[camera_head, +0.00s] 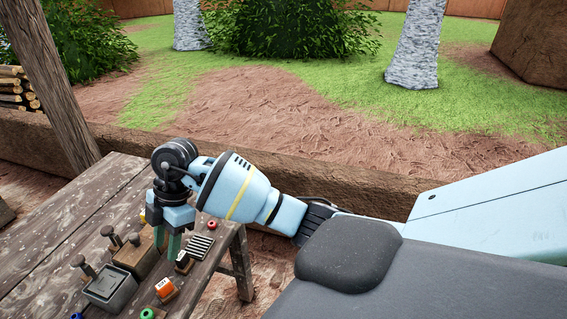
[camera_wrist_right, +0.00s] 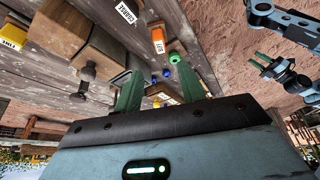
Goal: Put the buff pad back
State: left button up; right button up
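A small orange block (camera_head: 166,289) with a white label stands on the wooden bench, and it also shows in the right wrist view (camera_wrist_right: 157,40). Its label is too small to read surely, so I cannot confirm it is the buff pad. My right gripper (camera_head: 168,246) points down over the bench beside the wooden and grey blocks. In the right wrist view its green fingers (camera_wrist_right: 156,66) stand apart, with nothing seen gripped. My left gripper (camera_wrist_right: 270,64) shows small at the right of that view, its opening unclear; it is outside the head view.
A white label reading COARSE (camera_wrist_right: 125,12) and a yellow one (camera_wrist_right: 12,36) show. A post rises at left.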

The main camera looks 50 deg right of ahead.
jog(key=s+a+f+n+t+y, duration=0.2)
jog(key=s+a+f+t+y, duration=0.2)
jog(key=s+a+y, duration=0.9)
jog(key=s+d+f+m+t+h, duration=0.4)
jog(key=d+f+m+t+h, duration=0.15)
jog(key=f+m, duration=0.2)
jog(key=s+d+f+m+t+h, duration=0.4)
jog(key=f+m+t+h, duration=0.15)
jog(key=m+h, duration=0.2)
pick_arm(q)
jog(key=shift+w, duration=0.15)
pick_arm(e)
jog(key=s+d+f+m+g+h, duration=0.1)
jog(key=s+f+g, duration=0.3)
jog(key=s, duration=0.5)
jog(key=s+d+f+m+g+h, duration=0.1)
jog(key=s+d+f+g, duration=0.1)
jog(key=s+f, duration=0.5)
jog(key=s+g, duration=0.1)
jog(key=s, duration=0.1)
jog(key=shift+s+m+g, duration=0.3)
jog(key=shift+s+g, duration=0.1)
pick_arm(q)
jog(key=shift+w+r, duration=0.1)
jog(key=shift+w, duration=0.15)
pick_arm(e)
jog(key=shift+r, duration=0.1)
